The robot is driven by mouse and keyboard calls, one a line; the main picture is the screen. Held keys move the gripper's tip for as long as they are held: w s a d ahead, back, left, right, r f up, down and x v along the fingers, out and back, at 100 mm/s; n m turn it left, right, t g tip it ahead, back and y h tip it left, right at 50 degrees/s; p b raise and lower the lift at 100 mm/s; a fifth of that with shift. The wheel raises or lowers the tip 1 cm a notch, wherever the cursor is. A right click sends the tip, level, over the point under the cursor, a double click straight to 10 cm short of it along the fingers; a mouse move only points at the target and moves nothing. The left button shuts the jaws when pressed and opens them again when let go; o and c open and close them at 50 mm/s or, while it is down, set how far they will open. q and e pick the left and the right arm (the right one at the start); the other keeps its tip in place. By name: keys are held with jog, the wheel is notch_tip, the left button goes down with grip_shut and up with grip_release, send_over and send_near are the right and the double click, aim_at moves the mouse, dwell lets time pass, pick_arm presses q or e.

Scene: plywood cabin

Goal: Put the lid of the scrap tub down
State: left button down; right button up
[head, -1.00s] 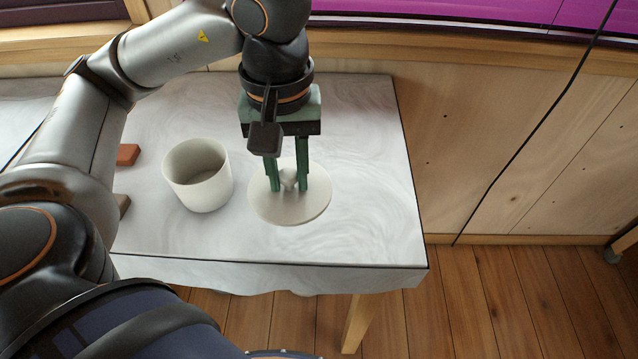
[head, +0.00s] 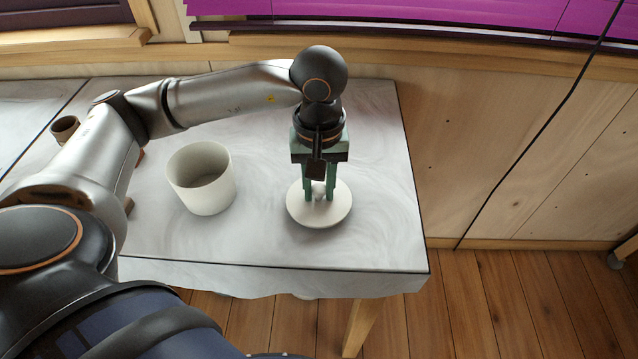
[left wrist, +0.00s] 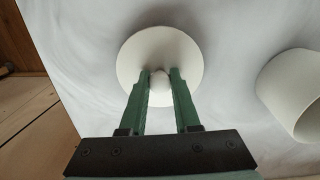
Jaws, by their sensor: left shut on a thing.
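The lid (head: 330,212) is a pale round disc with a small knob. My left gripper (head: 319,193) points down and is shut on the lid's knob. In the left wrist view the green fingers (left wrist: 160,82) stand on both sides of the knob, and the lid (left wrist: 150,45) lies flat beneath them. The lid is level, at or just above the tabletop; I cannot tell if it touches. The scrap tub (head: 202,190) is a white open cylinder, upright and uncovered, to the left of the lid. It also shows in the left wrist view (left wrist: 285,95). My right gripper is not in view.
The marbled white table (head: 260,245) is clear around the lid, with its right edge and front edge close by. A small brown cup (head: 66,126) stands at the far left, behind my arm. Reddish-brown pieces are mostly hidden by the arm.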

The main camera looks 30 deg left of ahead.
aim_at(319, 188)
pick_arm(q)
jog(key=shift+f+b, duration=0.3)
jog(key=shift+b, duration=0.15)
jog(key=c, duration=0.6)
grip_release()
jog(key=shift+c, duration=0.2)
jog(key=shift+r+p, duration=0.5)
jog(key=shift+p, duration=0.05)
notch_tip(319, 188, up, 12)
jog(key=shift+f+p, duration=0.15)
jog(key=shift+p, duration=0.15)
